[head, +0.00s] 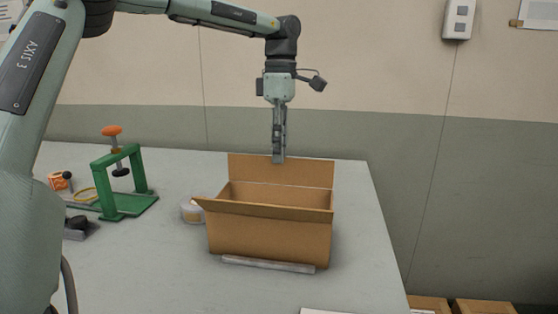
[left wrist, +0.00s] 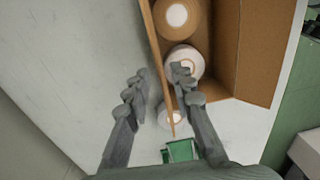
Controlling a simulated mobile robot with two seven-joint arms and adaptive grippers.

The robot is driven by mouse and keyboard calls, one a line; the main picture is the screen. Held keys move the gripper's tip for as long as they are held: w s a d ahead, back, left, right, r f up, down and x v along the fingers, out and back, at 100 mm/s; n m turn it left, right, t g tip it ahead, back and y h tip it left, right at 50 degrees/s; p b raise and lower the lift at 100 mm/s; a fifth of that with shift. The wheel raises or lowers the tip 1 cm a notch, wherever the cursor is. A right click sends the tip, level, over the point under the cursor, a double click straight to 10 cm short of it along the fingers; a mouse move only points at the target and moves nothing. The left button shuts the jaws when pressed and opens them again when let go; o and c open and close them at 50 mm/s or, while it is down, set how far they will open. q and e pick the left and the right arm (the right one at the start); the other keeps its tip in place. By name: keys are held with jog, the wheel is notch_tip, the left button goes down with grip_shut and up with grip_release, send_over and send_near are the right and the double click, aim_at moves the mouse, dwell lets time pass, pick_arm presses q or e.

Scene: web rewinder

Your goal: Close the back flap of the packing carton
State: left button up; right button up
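The open brown packing carton (head: 270,240) stands on the grey table; it also shows in the left wrist view (left wrist: 255,60). Its back flap (head: 300,173) stands up along the far side, and its front flap (head: 265,208) sticks out toward me. My left gripper (head: 278,158) points down at the top edge of the back flap. In the left wrist view, its fingers (left wrist: 158,78) are apart, with the back flap (left wrist: 158,45) edge-on between them; contact cannot be told. Round rolls (left wrist: 183,58) show inside the carton. My right gripper is not in view.
A green frame (head: 103,190) with an orange knob stands at the left, near a pale round roll (head: 190,212) beside the carton. A grey bar (head: 268,264) lies along the carton's front. The table (head: 370,225) right of the carton is clear up to its edge.

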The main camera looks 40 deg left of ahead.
aim_at(279, 171)
pick_arm(q)
jog(key=shift+s+f, duration=0.1)
jog(key=shift+f, duration=1.4)
jog(key=shift+c, duration=0.6)
grip_shut()
